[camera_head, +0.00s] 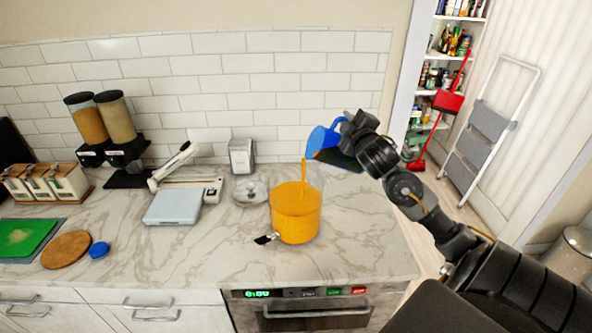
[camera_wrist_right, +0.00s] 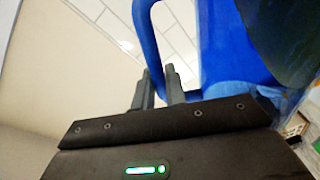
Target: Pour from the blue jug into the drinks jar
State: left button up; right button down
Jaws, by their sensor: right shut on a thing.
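The blue jug (camera_head: 321,139) is tilted to the left above the drinks jar, and a thin orange stream falls from it into the jar. The clear drinks jar (camera_head: 296,216) stands on the counter near the front edge, with orange liquid filling most of it and a dark tap at its lower left. My right gripper (camera_head: 343,124) is shut on the jug's handle; the handle shows between the fingers in the right wrist view (camera_wrist_right: 160,84). My left gripper is not in view.
A round glass lid (camera_head: 251,193) lies left of the jar, near a metal napkin holder (camera_head: 242,156) and a pale scale-like device (camera_head: 173,206). Two dispensers (camera_head: 103,125) stand further left. A dishwasher front (camera_head: 300,312) is below.

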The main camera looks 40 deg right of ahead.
jog(key=shift+w+a+r+n+b, duration=0.15)
jog(key=shift+w+a+n+b, duration=0.1)
jog(key=shift+a+n+b, duration=0.4)
dwell(1.5)
